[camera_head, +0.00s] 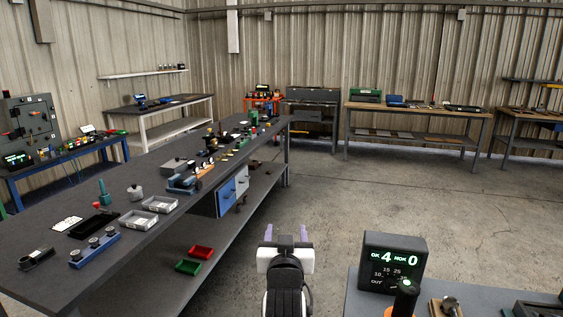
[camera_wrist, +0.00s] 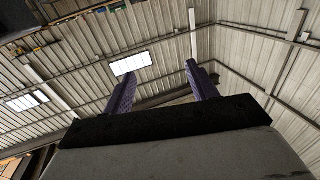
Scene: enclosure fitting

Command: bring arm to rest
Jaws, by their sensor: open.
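My gripper (camera_head: 286,235) is at the bottom middle of the head view, over the bare floor between the long dark workbench and the grey table at the lower right. Its two purple fingers stand apart with nothing between them. In the wrist view the fingers (camera_wrist: 158,85) point up toward the corrugated wall and roof, and the gap between them is empty. No object touches the gripper in either view.
The long workbench (camera_head: 135,238) at left carries trays, a blue block with knobs and tools. A counter display (camera_head: 392,262) stands on the grey table (camera_head: 352,292) at lower right. The concrete floor (camera_head: 400,205) ahead is clear. More benches line the back wall.

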